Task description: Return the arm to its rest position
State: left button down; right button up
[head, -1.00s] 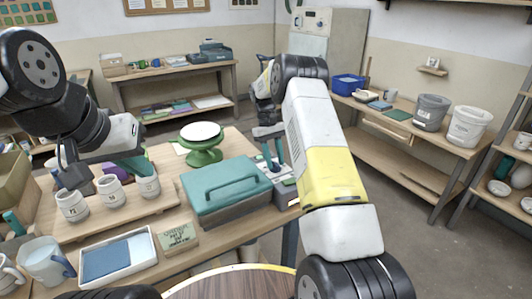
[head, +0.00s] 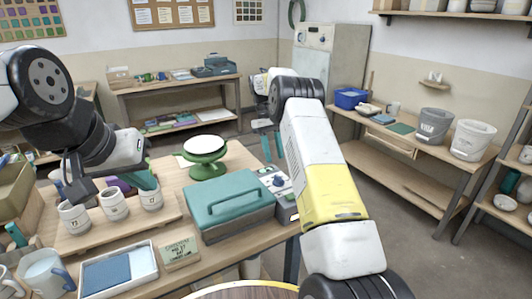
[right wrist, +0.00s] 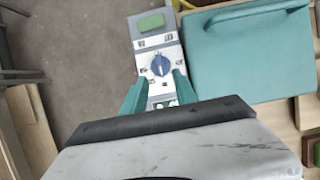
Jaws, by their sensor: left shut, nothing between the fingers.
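My left gripper (head: 146,178) is at the left, its teal fingers shut and empty above the table, just behind the small white cups (head: 113,204). My right arm stretches forward across the middle of the head view. My right gripper (head: 273,148) points down past the table, partly hidden by the arm. In the right wrist view its two teal fingers (right wrist: 160,90) stand apart with nothing gripped. Below them is a grey device (right wrist: 157,62) with a blue knob and green screen, which also shows beside the toolbox in the head view (head: 280,184).
A teal toolbox (head: 231,208), a green turntable (head: 205,163), a tray (head: 118,270) and a small sign (head: 180,250) crowd the near table. Two buckets, one grey (head: 433,125) and one white (head: 473,139), stand on the right-hand bench. Open floor lies between.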

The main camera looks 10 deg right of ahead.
jog(key=s+r+m+t+y, duration=0.1)
jog(key=s+r+t, duration=0.2)
jog(key=s+r, duration=0.55)
jog(key=s+r+t+y, duration=0.1)
jog(key=s+r+t, duration=0.1)
jog(key=s+r, duration=0.65)
jog(key=s+a+m+t+y, duration=0.1)
jog(key=s+t, duration=0.4)
jog(key=s, duration=1.4)
jog(key=shift+s+a+r+m+t+y, duration=0.35)
jog(key=shift+a+m, duration=0.35)
jog(key=shift+a, duration=0.35)
jog(key=shift+w+f, duration=0.1)
jog(key=shift+w, duration=0.05)
